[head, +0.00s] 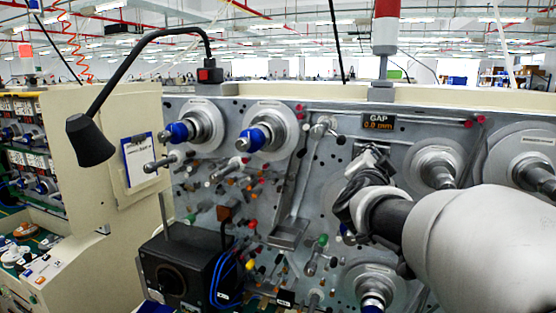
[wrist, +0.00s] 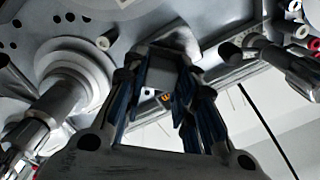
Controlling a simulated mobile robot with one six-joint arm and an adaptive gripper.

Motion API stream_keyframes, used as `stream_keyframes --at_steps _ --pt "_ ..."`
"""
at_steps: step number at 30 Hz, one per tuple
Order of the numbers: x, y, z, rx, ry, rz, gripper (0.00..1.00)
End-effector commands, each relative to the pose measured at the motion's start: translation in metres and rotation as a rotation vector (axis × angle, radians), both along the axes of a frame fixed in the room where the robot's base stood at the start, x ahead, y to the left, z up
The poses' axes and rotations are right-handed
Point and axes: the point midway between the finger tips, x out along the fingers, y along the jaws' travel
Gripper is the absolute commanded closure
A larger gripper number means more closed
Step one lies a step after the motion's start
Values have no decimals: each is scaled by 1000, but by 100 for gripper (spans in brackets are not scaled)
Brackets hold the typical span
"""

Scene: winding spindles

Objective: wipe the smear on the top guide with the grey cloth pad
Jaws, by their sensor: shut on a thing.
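My gripper (head: 374,158) is in front of the upper middle of the grey machine panel in the head view. In the wrist view my gripper (wrist: 160,72) is shut on a grey block-like thing, which appears to be the grey cloth pad (wrist: 158,66). A rounded grey part (wrist: 182,38) lies just beyond the pad; it may be the top guide, and I cannot tell whether the pad touches it. The smear is not visible. In the head view my gripper and arm hide the pad and part of the panel behind.
A GAP display (head: 380,121) reading 0.0 mm is just above my gripper. Spindles with blue parts (head: 263,137) stick out at the upper left; a large grey roller (head: 437,165) is at right. A black lamp (head: 90,140) and black box (head: 182,268) stand left.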

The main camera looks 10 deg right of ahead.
Motion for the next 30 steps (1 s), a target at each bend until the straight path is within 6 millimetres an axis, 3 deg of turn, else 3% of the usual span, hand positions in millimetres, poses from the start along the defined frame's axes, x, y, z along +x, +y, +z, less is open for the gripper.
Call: stream_keyframes --at_steps 9,16,30 --pt "-14 -25 -2 -2 -2 -3 100" --pt "-16 -31 0 -1 -1 -1 100" --pt "2 -1 2 0 1 2 100"
